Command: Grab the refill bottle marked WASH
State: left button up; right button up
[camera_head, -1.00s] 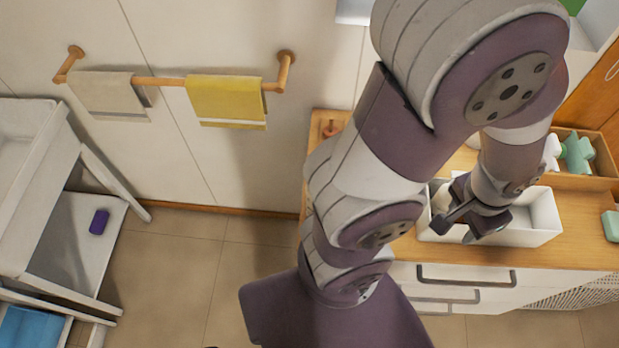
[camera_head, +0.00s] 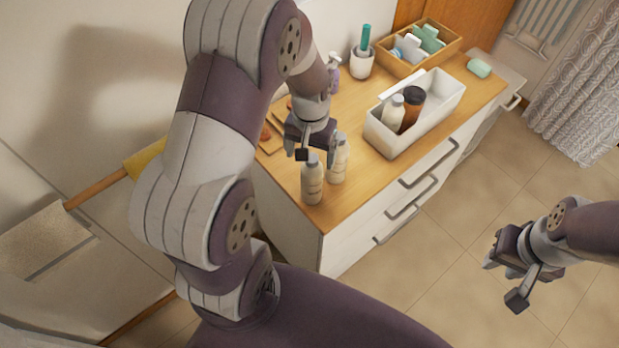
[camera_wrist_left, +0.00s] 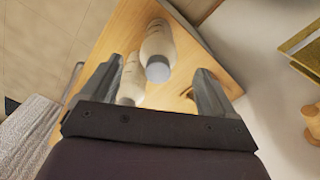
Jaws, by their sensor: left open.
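Two pale bottles with grey-white caps stand upright side by side at the counter's near left corner: a front one (camera_head: 312,182) and one just right of it (camera_head: 339,160). Their label text is too small to read, so I cannot tell which says WASH. My left gripper (camera_head: 311,150) is open, directly above and beside their tops. In the left wrist view the two bottles (camera_wrist_left: 158,48) (camera_wrist_left: 131,82) show between and beyond the spread fingers (camera_wrist_left: 155,88); neither is clamped. My right gripper (camera_head: 506,278) is open and empty over the floor at right.
A white bin (camera_head: 437,112) holds a white bottle (camera_head: 393,110) and a brown bottle (camera_head: 411,106). A purple spray bottle (camera_head: 333,72), a white cup (camera_head: 361,62) and a wooden tray (camera_head: 436,44) stand behind. A soap bar (camera_head: 479,68) lies at the far right. The counter front is clear.

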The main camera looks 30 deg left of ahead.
aim_at(311, 170)
pick_arm(q)
jog(key=shift+s+a+f, duration=0.2)
jog(key=shift+s+f, duration=0.1)
jog(key=shift+f, duration=0.45)
jog(key=f, duration=0.1)
jog(key=w+f+p, duration=0.1)
jog(key=d+f+p, duration=0.1)
jog(key=shift+w+f, duration=0.3)
jog(key=shift+f, duration=0.1)
jog(key=shift+a+f, duration=0.2)
jog(key=shift+f, duration=1)
jog(key=shift+s+a+f, duration=0.1)
jog(key=shift+s+a, duration=0.05)
jog(key=shift+s, duration=0.1)
jog(key=shift+w, duration=0.15)
jog(key=c, duration=1.2)
grip_shut()
pick_arm(e)
jog(key=shift+w+d+r, duration=0.1)
jog(key=shift+w+r, duration=0.15)
jog(key=shift+r, duration=0.7)
